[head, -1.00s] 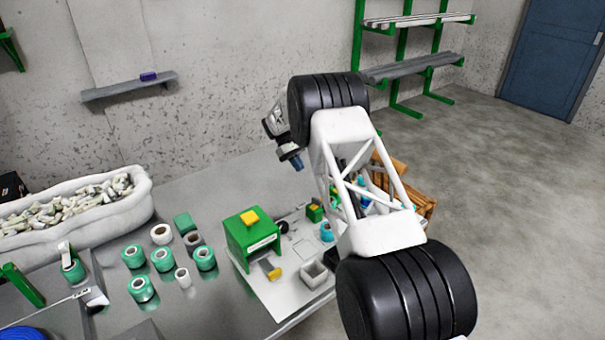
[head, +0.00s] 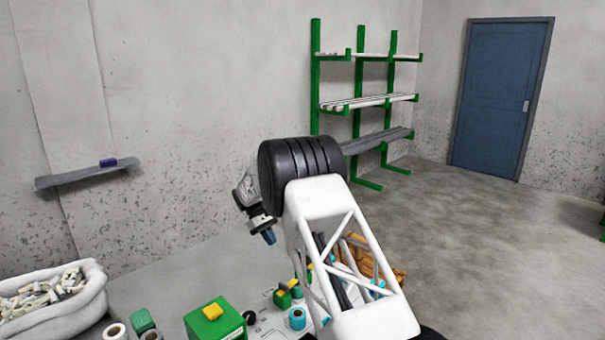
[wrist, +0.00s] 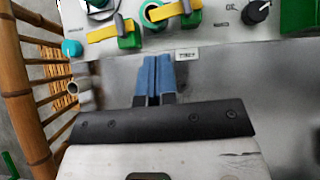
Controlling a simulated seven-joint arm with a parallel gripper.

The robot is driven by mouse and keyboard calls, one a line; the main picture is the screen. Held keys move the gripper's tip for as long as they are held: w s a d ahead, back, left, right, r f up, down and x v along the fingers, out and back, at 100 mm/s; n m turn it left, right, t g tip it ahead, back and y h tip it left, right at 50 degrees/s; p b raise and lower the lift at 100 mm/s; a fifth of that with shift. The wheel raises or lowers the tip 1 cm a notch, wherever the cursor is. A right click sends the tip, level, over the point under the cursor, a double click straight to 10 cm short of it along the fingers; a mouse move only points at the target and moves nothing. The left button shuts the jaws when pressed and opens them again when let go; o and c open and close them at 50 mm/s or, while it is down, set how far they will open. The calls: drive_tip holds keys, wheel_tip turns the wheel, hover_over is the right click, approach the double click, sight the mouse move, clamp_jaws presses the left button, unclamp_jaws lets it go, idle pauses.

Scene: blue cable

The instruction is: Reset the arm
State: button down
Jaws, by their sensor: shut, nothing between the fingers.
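My gripper (head: 268,236) hangs in the air above the table in the head view, pointing down and to the right, with blue fingertips. In the wrist view its two blue fingers (wrist: 153,78) are together with nothing between them. My arm's white lattice link and black joint stand in front of the table in the head view. They hide part of the board and the wooden crate behind. No blue cable can be made out in the current views.
A green box with a yellow top (head: 214,318) stands on the table. A white bag of scraps (head: 92,283) is at left. A bamboo crate (wrist: 28,85) borders the panel in the wrist view. A green rack (head: 316,85) and a blue door (head: 500,95) are behind.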

drive_tip(key=s+d+r+m+t+y, duration=0.1)
drive_tip(key=s+d+r, duration=0.5)
drive_tip(key=r, duration=0.2)
drive_tip(key=s+d+r+m+y, duration=0.1)
drive_tip(key=s+d+r, duration=0.45)
drive_tip(key=r, duration=0.25)
drive_tip(key=s+d+r+m+t+y, duration=0.1)
drive_tip(key=s+d+r, duration=0.4)
drive_tip(key=s, duration=0.3)
drive_tip(key=s+d+r+m+t+y, duration=0.1)
drive_tip(key=s+d+r+m, duration=0.1)
drive_tip(key=s+d+r, duration=0.4)
drive_tip(key=s+d+m+t+y, duration=0.1)
drive_tip(key=s+d, duration=0.2)
drive_tip(key=s, duration=0.7)
drive_tip(key=s+d+m+t, duration=0.1)
drive_tip(key=s+d+t, duration=0.1)
drive_tip(key=s, duration=0.8)
drive_tip(key=s+d+f+m+t, duration=0.1)
drive_tip(key=s+f, duration=0.1)
drive_tip(key=s, duration=0.7)
drive_tip(key=s+d+f+m+t+y, duration=0.1)
drive_tip(key=s+d+f, duration=0.1)
drive_tip(key=s, duration=0.6)
drive_tip(key=shift+s+d+f+m, duration=0.2)
drive_tip(key=shift+s+f+m, duration=0.1)
drive_tip(key=shift+s, duration=0.1)
drive_tip(key=shift+w, duration=0.1)
